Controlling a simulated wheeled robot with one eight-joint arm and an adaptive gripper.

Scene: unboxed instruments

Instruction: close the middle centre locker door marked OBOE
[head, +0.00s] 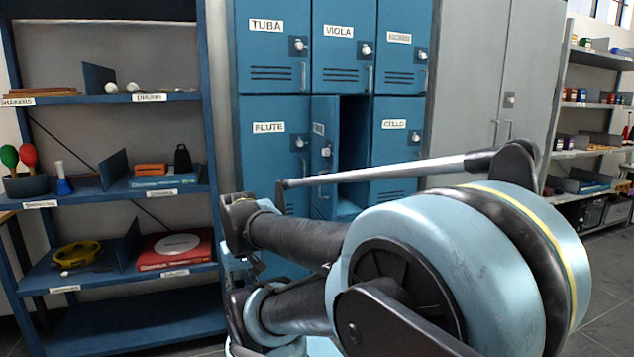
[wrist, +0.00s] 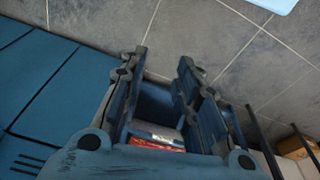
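The middle centre locker door (head: 323,150) stands swung out from the blue lockers in the head view, seen nearly edge-on. Its small label is too slanted to read. The dark opening of its locker (head: 354,140) shows to the right of the door. My arm covers the lower part of this area. In the wrist view my gripper (wrist: 162,58) has its two fingers apart, with grey floor between the tips. A red and white thing shows deeper between the fingers; I cannot tell what it is. I see no contact between gripper and door.
Neighbouring locker doors, FLUTE (head: 268,150), VIOLA (head: 338,60) and CELLO (head: 395,150), look shut. A blue shelf rack (head: 130,315) with instruments stands left. A grey cabinet (head: 490,60) stands right. Blue panels (wrist: 50,80) fill the wrist view's left side, beside tiled floor.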

